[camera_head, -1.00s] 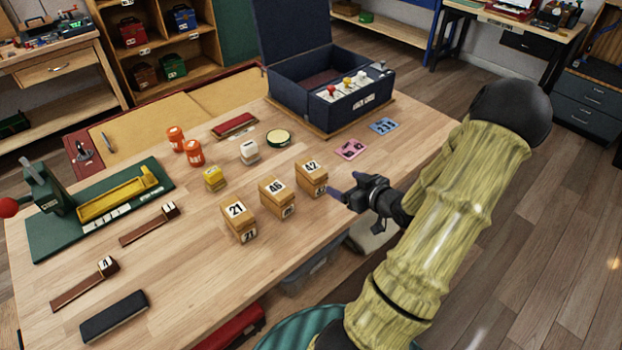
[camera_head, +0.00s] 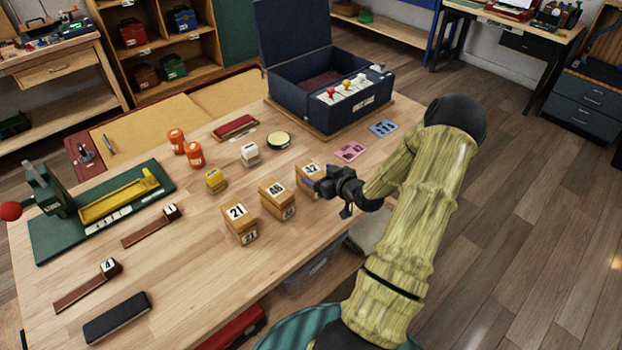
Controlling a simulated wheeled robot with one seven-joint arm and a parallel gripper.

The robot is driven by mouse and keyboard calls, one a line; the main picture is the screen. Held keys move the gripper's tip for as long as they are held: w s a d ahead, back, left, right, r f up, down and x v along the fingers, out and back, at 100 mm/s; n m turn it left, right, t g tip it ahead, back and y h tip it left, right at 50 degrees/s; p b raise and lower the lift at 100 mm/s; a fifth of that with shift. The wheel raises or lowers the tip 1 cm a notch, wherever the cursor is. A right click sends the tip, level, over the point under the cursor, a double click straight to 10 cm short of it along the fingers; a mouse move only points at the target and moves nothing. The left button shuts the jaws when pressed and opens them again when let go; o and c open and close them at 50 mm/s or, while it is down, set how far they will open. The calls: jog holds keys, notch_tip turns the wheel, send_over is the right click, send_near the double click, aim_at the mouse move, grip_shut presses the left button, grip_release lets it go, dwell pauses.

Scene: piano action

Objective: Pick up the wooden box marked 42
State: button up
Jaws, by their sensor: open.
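The wooden box marked 42 (camera_head: 311,170) stands on the table, the rightmost of three similar wooden boxes. Its label shows on the top, and its right front side is partly hidden by my gripper. My gripper (camera_head: 318,186) is open at the box's right front side, with its fingers overlapping the box in the picture. I cannot tell whether the fingers touch it or are on both sides of it. The box marked 46 (camera_head: 276,198) and the box marked 21 (camera_head: 238,222) stand to its left.
A dark blue open case (camera_head: 330,100) stands behind on the table (camera_head: 190,270). Pink (camera_head: 350,152) and blue (camera_head: 383,127) cards lie behind my gripper. A white block (camera_head: 250,153), a yellow block (camera_head: 215,180) and a round tin (camera_head: 279,139) stand behind the boxes.

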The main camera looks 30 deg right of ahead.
aim_at(313, 171)
jog(key=shift+w, duration=0.1)
jog(key=shift+p+x, duration=0.75)
jog(key=shift+x, duration=1.9)
jog(key=shift+d, duration=0.1)
jog(key=c, duration=1.2)
jog(key=shift+r, duration=0.1)
notch_tip(313, 171, up, 10)
jog(key=shift+f+b, duration=0.1)
jog(key=shift+b, duration=0.45)
